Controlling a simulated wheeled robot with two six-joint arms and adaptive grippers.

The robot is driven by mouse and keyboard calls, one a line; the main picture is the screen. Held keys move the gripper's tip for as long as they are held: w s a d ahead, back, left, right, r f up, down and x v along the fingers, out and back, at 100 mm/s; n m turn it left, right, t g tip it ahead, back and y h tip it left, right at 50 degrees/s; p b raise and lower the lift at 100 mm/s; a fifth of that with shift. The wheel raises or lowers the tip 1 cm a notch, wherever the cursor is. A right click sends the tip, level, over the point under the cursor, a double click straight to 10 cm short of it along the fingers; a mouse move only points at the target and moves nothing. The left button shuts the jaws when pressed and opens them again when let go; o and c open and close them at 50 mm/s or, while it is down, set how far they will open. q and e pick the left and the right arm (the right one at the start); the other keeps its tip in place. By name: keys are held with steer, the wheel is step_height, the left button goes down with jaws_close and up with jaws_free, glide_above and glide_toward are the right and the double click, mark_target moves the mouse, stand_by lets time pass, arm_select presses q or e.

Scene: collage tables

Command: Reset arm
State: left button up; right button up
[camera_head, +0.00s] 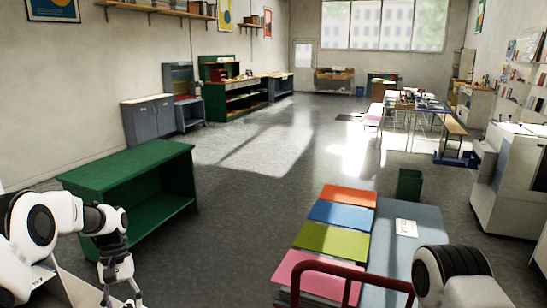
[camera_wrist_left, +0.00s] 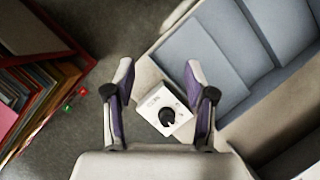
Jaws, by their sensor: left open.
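My left arm comes in at the lower left of the head view. Its gripper (camera_head: 120,298) points downward at the bottom edge, its tips partly cut off. In the left wrist view the two purple-lined fingers of this gripper (camera_wrist_left: 159,78) stand wide apart with nothing gripped. A small white box with a black knob (camera_wrist_left: 165,108) shows between and beyond them; I cannot tell how far below it is. Of my right arm only a white and black link shows at the lower right of the head view; its gripper is out of view.
A green open-fronted bench (camera_head: 125,165) stands close beyond my left arm. A low grey-blue table (camera_head: 395,245) with coloured sheets (camera_head: 335,240) lies ahead right, behind a red rail (camera_head: 330,268). A green bin (camera_head: 409,184) stands behind it. The middle floor is clear.

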arm_select(q)
steer(key=s+d+f+m+g+y, duration=0.15)
steer(key=s+d+f, duration=0.25)
steer(key=s+f, duration=0.55)
steer(key=s+d+f+g+h, duration=0.15)
steer(key=s+d+f, duration=0.25)
steer(key=s+f, duration=0.6)
steer(key=s+d+f+m+t+y, duration=0.1)
steer(key=s+t, duration=0.1)
steer(key=s, duration=0.7)
steer(key=s+d+f+m+t+y, duration=0.1)
steer(key=s+f+t, duration=0.1)
steer(key=s, duration=0.6)
steer(key=w+t, duration=0.2)
steer(key=w, duration=0.1)
steer(key=w+t, duration=0.1)
steer(key=w, duration=0.1)
steer(key=shift+r+m, duration=0.25)
steer(key=shift+s, duration=0.1)
